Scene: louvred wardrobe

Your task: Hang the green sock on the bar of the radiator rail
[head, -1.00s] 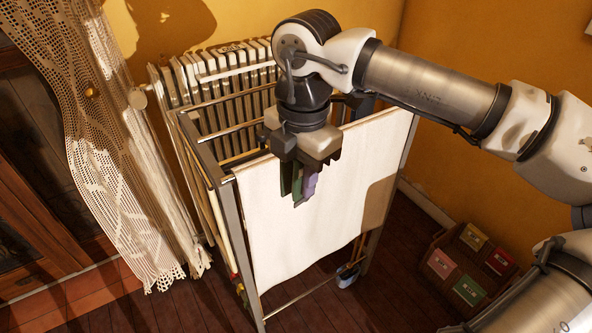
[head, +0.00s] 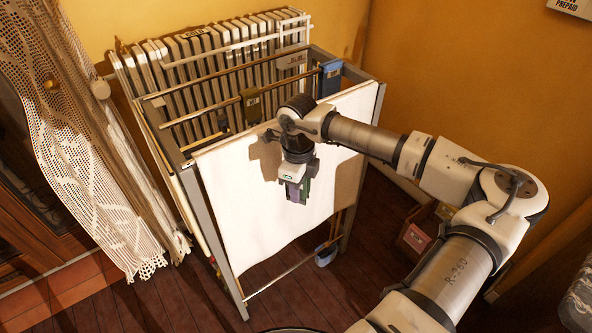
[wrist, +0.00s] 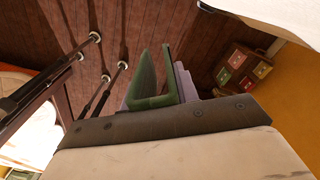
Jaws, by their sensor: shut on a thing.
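The green sock (wrist: 146,80) is a folded green strip in the wrist view, gripped at my gripper (wrist: 165,90). Lilac pieces (wrist: 186,84) sit beside it; I cannot tell whether they are fingers or cloth. In the head view my gripper (head: 293,190) points down in front of the white cloth on the drying rack, shut on the sock, of which only a little green (head: 305,190) shows. The radiator rail (head: 232,48) is a white bar frame along the radiator, at the back, beyond the rack and well away from my gripper.
The drying rack (head: 198,205) stands between my arm and the radiator (head: 200,85). A white cloth (head: 250,215), an olive item (head: 252,106) and a blue item (head: 330,78) hang on it. A lace curtain (head: 85,160) hangs at the left. A box (wrist: 232,75) stands by the right wall.

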